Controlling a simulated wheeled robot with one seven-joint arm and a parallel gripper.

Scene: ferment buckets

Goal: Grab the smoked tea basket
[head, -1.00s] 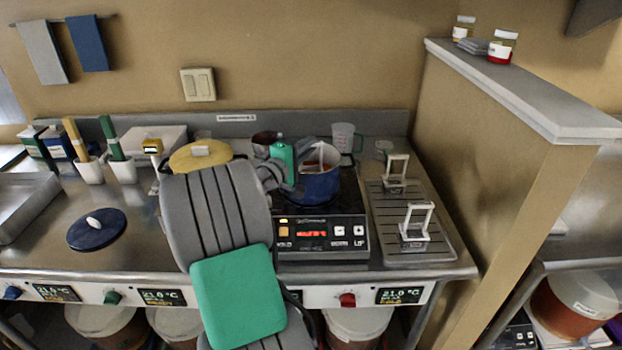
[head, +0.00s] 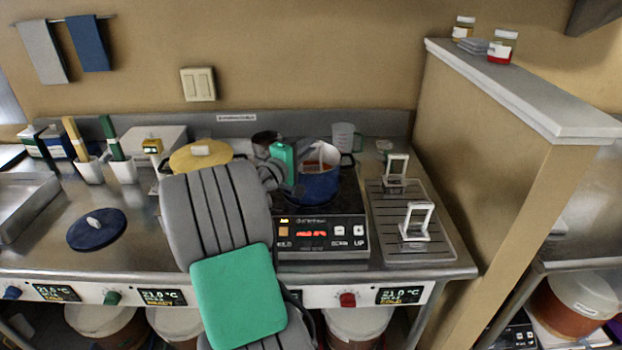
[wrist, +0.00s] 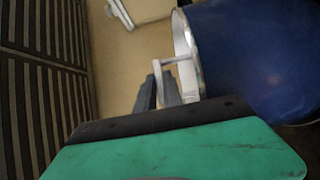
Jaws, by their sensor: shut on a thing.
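Two white-handled baskets stand on the drain tray right of the cooker, a rear one (head: 396,170) and a front one (head: 415,220). A blue pot (head: 320,187) with brownish contents sits on the cooker. My gripper (wrist: 163,90) is shut on a thin pale frame handle (wrist: 182,62), shaped like those basket handles, by the pot's pale rim in the wrist view. The rest of the held basket is hidden, and I cannot read which basket it is. In the head view my arm and green pads hide most of the gripper, left of the pot.
The cooker (head: 322,238) has a lit panel. A measuring cup (head: 343,136) is behind. A tan partition (head: 490,150) bounds the right. A dark blue lid (head: 97,229) lies left.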

